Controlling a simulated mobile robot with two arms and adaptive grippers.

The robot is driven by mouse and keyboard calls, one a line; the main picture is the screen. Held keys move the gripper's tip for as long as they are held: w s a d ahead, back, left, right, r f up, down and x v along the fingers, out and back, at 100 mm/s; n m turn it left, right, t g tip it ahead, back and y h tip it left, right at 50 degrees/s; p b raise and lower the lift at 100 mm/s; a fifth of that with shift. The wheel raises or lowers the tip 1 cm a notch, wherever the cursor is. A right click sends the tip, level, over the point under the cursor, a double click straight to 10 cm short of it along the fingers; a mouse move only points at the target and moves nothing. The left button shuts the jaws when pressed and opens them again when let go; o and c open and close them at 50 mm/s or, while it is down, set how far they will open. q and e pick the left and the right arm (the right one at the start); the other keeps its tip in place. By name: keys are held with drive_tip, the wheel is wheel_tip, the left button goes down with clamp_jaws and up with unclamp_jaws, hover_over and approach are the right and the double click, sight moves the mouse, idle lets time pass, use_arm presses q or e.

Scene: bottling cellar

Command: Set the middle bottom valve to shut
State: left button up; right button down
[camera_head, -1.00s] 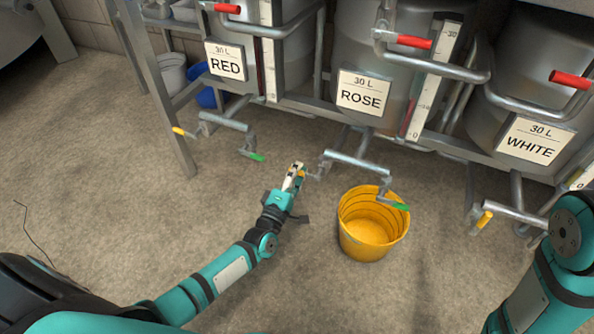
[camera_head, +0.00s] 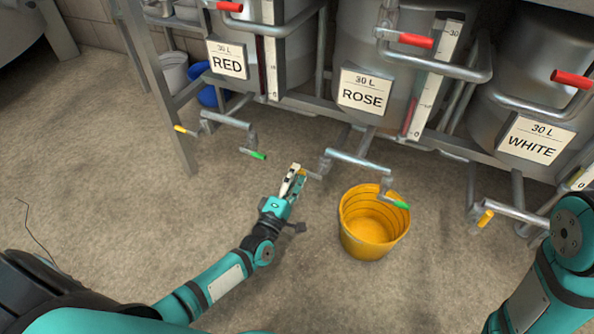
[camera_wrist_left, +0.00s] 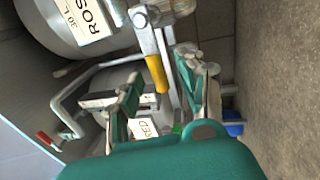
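The middle tank, labelled ROSE (camera_head: 362,92), has a bottom pipe (camera_head: 358,163) with a yellow lever (camera_wrist_left: 157,74) at its left end and a green lever (camera_head: 397,204) at its right end. In the head view my left gripper mostly hides the yellow lever. My left gripper (camera_head: 296,178) is at that left end, fingers pointing toward the pipe. In the left wrist view the yellow lever lies ahead, between the lines of the two open fingers (camera_wrist_left: 165,92); I cannot tell whether they touch it. My right gripper is out of view; only my right arm shows.
A yellow bucket (camera_head: 372,243) stands below the green lever, right of my left gripper. RED (camera_head: 227,65) and WHITE (camera_head: 536,146) tanks flank the middle one, with similar bottom pipes.

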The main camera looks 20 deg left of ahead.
use_arm(q)
drive_tip(key=s+f, duration=0.2)
drive_tip(key=s, duration=0.7)
drive_tip(key=shift+s+a, duration=0.15)
drive_tip(key=shift+s, duration=0.25)
drive_tip(key=shift+r, duration=0.15)
